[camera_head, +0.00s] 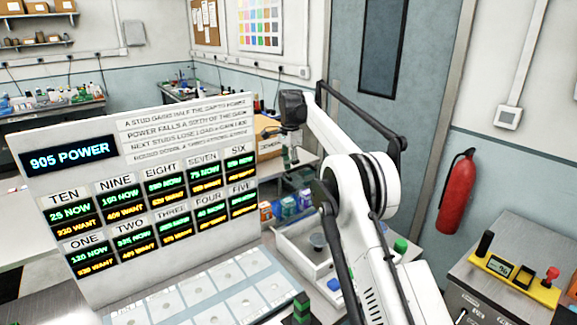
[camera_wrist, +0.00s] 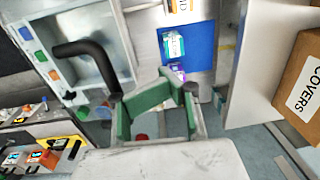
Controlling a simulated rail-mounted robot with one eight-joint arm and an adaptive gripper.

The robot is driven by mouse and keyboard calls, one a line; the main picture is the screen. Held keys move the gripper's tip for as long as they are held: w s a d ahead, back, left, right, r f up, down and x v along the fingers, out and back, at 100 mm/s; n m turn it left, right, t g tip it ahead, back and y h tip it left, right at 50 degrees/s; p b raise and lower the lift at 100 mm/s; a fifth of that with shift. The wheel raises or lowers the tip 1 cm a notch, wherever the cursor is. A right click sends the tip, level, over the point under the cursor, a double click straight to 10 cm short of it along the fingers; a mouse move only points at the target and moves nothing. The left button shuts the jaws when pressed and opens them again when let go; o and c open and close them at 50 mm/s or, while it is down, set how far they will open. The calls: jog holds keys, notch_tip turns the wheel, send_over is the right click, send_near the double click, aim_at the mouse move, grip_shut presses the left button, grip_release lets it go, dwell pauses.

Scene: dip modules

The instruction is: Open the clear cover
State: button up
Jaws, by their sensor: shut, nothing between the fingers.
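I cannot make out the clear cover for certain. A pale, bluish flat board (camera_head: 195,291) with several cells and round marks lies at the foot of the white display panel (camera_head: 110,195); whether a clear sheet lies over it I cannot tell. My gripper (camera_head: 290,158) hangs at the end of my raised arm, behind the panel's right edge and away from the board. In the wrist view my gripper (camera_wrist: 178,80) shows green-padded fingers, shut and empty. A black curved bar (camera_wrist: 88,52) shows left of the fingers; what it belongs to is unclear.
A cardboard box labelled COVERS (camera_wrist: 302,88) is at the right of the wrist view. A white tray (camera_head: 300,258) stands right of the board. A yellow meter (camera_head: 515,280) sits on a metal cabinet at right. A red extinguisher (camera_head: 457,195) hangs on the wall.

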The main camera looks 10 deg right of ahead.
jog(key=o, duration=0.7)
jog(key=shift+o, duration=0.2)
notch_tip(320, 180, up, 8)
jog(key=shift+s+d+f, duration=0.15)
jog(key=shift+s+f, duration=0.05)
jog(key=shift+f, duration=0.05)
